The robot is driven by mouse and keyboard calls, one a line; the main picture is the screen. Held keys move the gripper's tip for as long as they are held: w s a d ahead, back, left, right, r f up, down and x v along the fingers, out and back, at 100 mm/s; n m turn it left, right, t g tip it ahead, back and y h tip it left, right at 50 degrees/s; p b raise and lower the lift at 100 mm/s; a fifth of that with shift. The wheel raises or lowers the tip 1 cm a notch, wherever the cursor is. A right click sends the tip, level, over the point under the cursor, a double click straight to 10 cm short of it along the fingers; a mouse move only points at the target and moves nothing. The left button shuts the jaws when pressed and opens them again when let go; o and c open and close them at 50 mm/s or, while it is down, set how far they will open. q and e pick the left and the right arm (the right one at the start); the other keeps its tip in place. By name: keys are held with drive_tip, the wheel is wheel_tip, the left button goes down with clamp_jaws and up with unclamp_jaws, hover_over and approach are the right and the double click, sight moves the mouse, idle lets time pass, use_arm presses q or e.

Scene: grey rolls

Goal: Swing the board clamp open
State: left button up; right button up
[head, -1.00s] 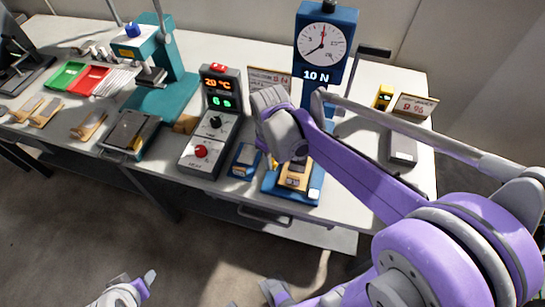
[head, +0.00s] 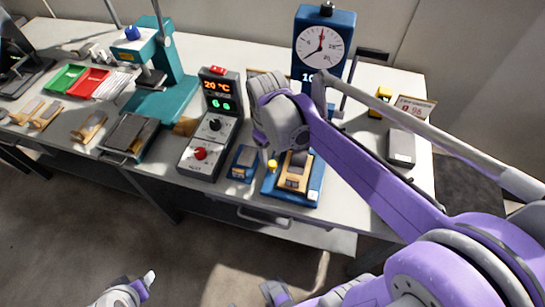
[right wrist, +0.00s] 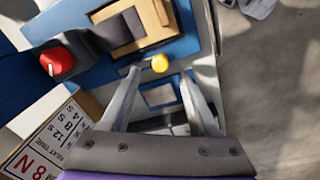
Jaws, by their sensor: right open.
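The board clamp fixture is a blue base (head: 312,196) below the dial gauge, with a tan board (head: 297,183) carrying a dark part. A yellow knob (head: 272,165) stands at the board's left side. My right gripper (head: 280,122) is just above and left of the fixture; its fingers are largely hidden in the head view. In the right wrist view its fingers (right wrist: 160,78) are open, with the yellow knob (right wrist: 160,62) between or just beyond the tips. I cannot tell whether they touch it. What looks like my left gripper (head: 125,292) is at the bottom edge, partly cut off.
A blue block (head: 244,162) and a grey control box (head: 211,145) stand left of the fixture. The dial gauge (head: 322,48) rises behind it. A red-topped part (right wrist: 55,60) is near the board. A grey box (head: 401,148) stands to the right.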

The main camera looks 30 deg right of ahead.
wheel_tip(320, 180, up, 6)
drive_tip(key=shift+a+r, duration=0.15)
drive_tip(key=shift+s+p, duration=0.15)
drive_tip(key=shift+p, duration=0.15)
drive_tip(key=s+a+f+m+t+p, duration=0.2)
drive_tip(key=s+a+f+t, duration=0.3)
drive_tip(key=s, duration=0.4)
drive_tip(key=shift+a+f+m+y+p, duration=0.3)
drive_tip(key=shift+a+f+m+p, duration=0.1)
drive_tip(key=shift+a+f, duration=0.5)
drive_tip(key=shift+r, duration=0.1)
